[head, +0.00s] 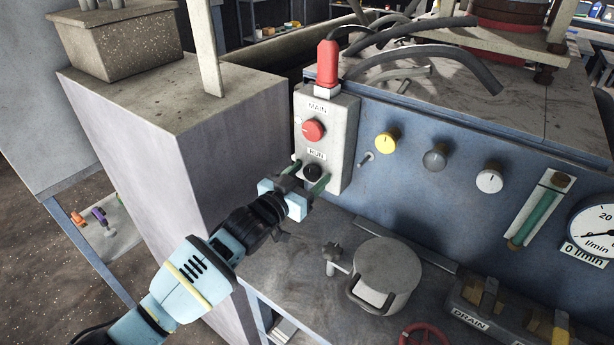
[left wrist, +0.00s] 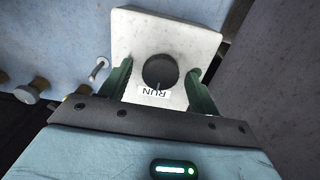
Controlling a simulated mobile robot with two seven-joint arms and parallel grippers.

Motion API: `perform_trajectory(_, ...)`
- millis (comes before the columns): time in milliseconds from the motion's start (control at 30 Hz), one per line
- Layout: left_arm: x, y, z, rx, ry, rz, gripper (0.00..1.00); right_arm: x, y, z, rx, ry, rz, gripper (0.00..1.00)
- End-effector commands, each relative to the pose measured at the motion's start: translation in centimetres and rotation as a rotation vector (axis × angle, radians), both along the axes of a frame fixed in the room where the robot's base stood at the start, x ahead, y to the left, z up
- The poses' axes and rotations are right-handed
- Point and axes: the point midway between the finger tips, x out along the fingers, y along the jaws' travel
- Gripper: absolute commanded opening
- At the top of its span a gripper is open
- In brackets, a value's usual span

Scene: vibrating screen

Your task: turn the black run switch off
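The black run switch (head: 313,172) is a round knob low on a pale switch box (head: 342,125), under a RUN label. In the left wrist view the black run switch (left wrist: 160,71) sits between my gripper's two green fingers, with a small light mark at its edge by the label. My left gripper (head: 306,174) is open, its fingers on either side of the knob with a gap on each side. It also shows in the left wrist view (left wrist: 160,82). A red MAIN knob (head: 313,130) is above on the same box. My right gripper is not in view.
Yellow, grey and white knobs (head: 386,143) and a small toggle (head: 366,158) are on the blue panel right of the box. A grey cabinet (head: 190,125) stands to the left. A lidded pot (head: 386,272) stands on the bench below. A red plug (head: 327,63) with cable tops the box.

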Motion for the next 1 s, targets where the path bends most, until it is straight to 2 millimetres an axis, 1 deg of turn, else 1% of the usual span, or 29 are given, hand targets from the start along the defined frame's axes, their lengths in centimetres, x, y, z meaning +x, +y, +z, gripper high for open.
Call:
perform_trajectory(267, -0.3, 0.3, 0.0, -0.001, 0.001, 0.001, 0.62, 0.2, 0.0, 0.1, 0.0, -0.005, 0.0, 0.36)
perform_trajectory(367, -1.1, 0.9, 0.0, -0.001, 0.001, 0.001, 0.62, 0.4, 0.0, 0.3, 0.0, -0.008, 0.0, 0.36)
perform_trajectory(733, -5.1, 3.8, 0.0, 0.0, 0.0, 0.0, 0.62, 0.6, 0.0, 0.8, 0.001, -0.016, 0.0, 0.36)
perform_trajectory(833, -5.8, 4.3, 0.0, 0.0, 0.0, 0.0, 0.62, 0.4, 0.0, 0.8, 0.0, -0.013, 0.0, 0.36)
perform_trajectory(1000, -6.3, 4.6, 0.0, 0.0, 0.0, 0.0, 0.62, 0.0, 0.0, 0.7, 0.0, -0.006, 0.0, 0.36)
